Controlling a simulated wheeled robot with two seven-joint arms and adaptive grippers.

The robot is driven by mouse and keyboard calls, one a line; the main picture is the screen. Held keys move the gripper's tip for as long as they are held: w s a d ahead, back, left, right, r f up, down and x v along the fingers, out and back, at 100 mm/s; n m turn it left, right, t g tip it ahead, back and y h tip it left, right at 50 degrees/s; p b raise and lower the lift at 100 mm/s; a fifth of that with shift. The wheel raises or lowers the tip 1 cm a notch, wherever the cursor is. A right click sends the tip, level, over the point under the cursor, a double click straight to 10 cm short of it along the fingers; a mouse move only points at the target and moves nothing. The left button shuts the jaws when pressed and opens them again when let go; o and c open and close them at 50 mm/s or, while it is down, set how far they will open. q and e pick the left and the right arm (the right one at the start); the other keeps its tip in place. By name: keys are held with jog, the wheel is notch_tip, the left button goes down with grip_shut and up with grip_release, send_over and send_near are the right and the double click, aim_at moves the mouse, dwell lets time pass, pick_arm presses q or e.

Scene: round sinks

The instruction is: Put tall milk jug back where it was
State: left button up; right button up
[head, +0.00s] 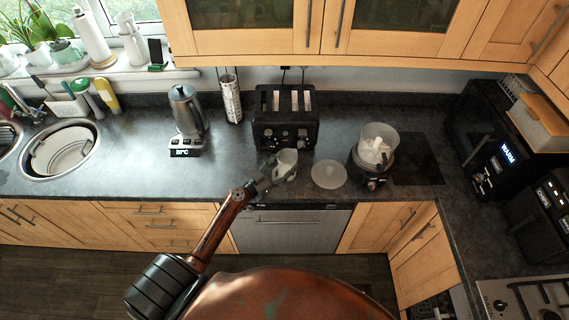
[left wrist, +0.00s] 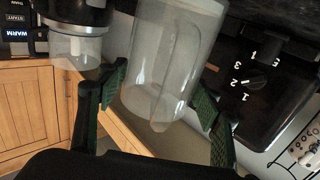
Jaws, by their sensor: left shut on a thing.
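The tall milk jug (head: 286,163) is pale and translucent. In the head view it is at the counter's front part, before the black toaster. In the left wrist view the jug (left wrist: 172,62) fills the middle, between the two green-padded fingers. My left gripper (head: 263,178) is shut on the jug; the gripper (left wrist: 160,95) shows on both sides of it in the wrist view. The gripper covers part of the jug in the head view. I cannot tell whether the jug's base touches the counter. My right gripper is not in view.
The black toaster (head: 285,120) stands behind the jug. A flat translucent disc (head: 329,175) and a food processor (head: 374,150) are to the right. A kettle (head: 187,110) stands to the left on its base. The counter between kettle and sink (head: 62,148) is mostly clear.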

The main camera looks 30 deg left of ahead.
pick_arm(q)
jog(key=o, duration=1.2)
jog(key=shift+f, duration=0.15)
jog(key=o, duration=0.4)
jog(key=shift+r, duration=0.25)
jog(key=b+v, duration=0.2)
jog(key=v, duration=0.3)
jog(key=b+v, duration=0.2)
jog(key=v, duration=0.3)
jog(key=shift+s+a+f, duration=0.15)
jog(key=shift+s+f, duration=0.1)
jog(key=shift+s+a+r+b, duration=0.1)
jog(key=shift+s+b, duration=0.05)
jog(key=shift+s, duration=0.2)
jog(key=shift+s+a+r+b, duration=0.1)
jog(key=shift+s+b, duration=0.05)
jog(key=shift+s, duration=0.2)
